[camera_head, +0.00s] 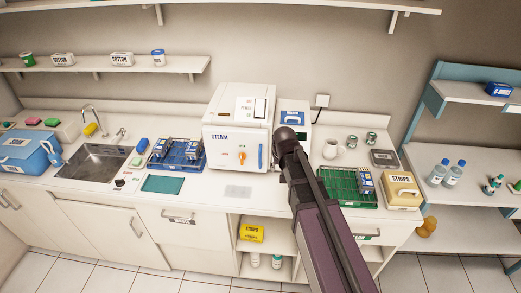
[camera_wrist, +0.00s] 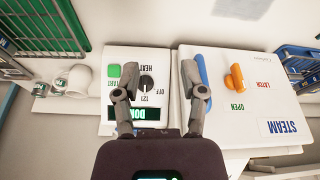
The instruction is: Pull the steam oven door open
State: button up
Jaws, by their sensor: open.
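The steam oven (camera_head: 222,118) is a white box marked STEAM at the back of the counter. Its door looks closed. The door's blue handle (camera_head: 261,156) and orange latch (camera_head: 242,157) show on its front. In the wrist view the picture is turned over: the blue handle (camera_wrist: 202,80) lies just right of my right-hand finger, with the orange latch (camera_wrist: 235,77) beyond, near the words OPEN and LATCH. My gripper (camera_wrist: 157,75) is open and empty, its fingers over the control panel beside the door. Whether a finger touches the handle I cannot tell. My arm hides the fingers in the head view.
The control panel (camera_wrist: 150,65) has a black knob, a green button and a DONE display. A green rack (camera_head: 340,185) and a beige box (camera_head: 402,192) stand right of my arm. A blue rack (camera_head: 177,152) stands left of the oven. The counter before the oven is mostly clear.

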jog(key=t+p, duration=0.1)
jog(key=p, duration=0.4)
send_near(260, 158)
jog(key=v, duration=0.2)
jog(key=shift+s+d+r+n+y, duration=0.15)
jog(key=shift+d+n+y, duration=0.15)
jog(key=shift+f+b, duration=0.2)
jog(key=shift+b, duration=0.15)
jog(key=b+x, duration=1.2)
jog(key=x, duration=0.1)
jog(key=shift+w+f, duration=0.15)
jog(key=shift+w, duration=0.05)
